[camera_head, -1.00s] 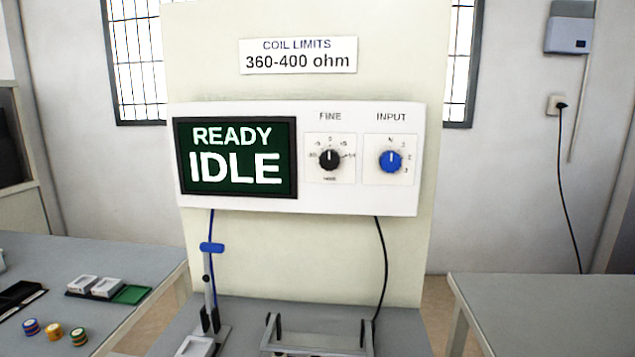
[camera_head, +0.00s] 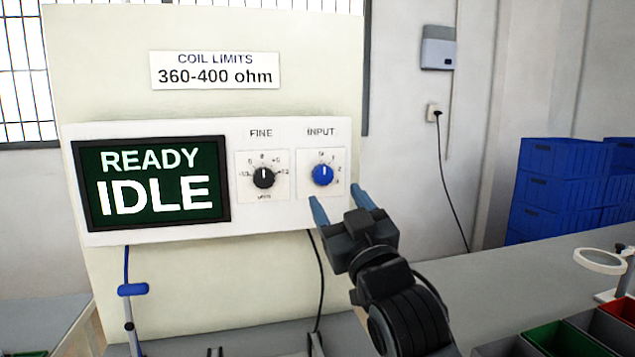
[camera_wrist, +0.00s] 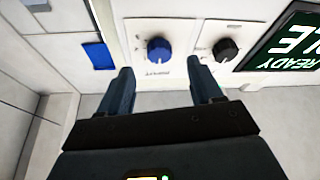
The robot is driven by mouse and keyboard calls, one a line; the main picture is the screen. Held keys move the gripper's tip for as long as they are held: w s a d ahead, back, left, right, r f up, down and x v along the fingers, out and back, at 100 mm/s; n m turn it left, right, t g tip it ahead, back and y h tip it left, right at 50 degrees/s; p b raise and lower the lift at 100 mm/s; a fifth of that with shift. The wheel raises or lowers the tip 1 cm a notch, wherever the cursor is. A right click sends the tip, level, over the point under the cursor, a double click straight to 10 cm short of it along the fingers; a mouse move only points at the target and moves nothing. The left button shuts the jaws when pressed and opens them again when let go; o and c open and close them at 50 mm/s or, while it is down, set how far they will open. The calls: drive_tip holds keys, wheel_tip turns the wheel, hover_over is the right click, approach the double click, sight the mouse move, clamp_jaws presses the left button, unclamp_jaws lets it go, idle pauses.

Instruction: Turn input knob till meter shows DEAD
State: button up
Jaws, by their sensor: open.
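The blue input knob (camera_head: 322,175) is on the right of the white meter panel (camera_head: 180,235), under the label INPUT. Its white pointer mark points up. The meter screen (camera_head: 150,180) reads READY IDLE. My gripper (camera_head: 342,203) is open and empty, in front of and a little below and right of the knob in the head view. In the wrist view the knob (camera_wrist: 159,49) shows beyond and between my open fingers (camera_wrist: 160,88), apart from them.
The black FINE knob (camera_head: 263,177) is just left of the input knob, and it also shows in the wrist view (camera_wrist: 226,50). A black cable (camera_head: 320,270) hangs below the panel. Blue crates (camera_head: 560,190) and a table with trays (camera_head: 560,335) are at the right.

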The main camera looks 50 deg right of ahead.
sight(325, 181)
drive_tip(key=shift+p+x, duration=0.5)
drive_tip(key=shift+x, duration=2.3)
drive_tip(key=shift+c, duration=0.3)
drive_tip(key=shift+s, duration=0.1)
drive_tip(key=c, duration=1)
drive_tip(key=shift+f, duration=0.1)
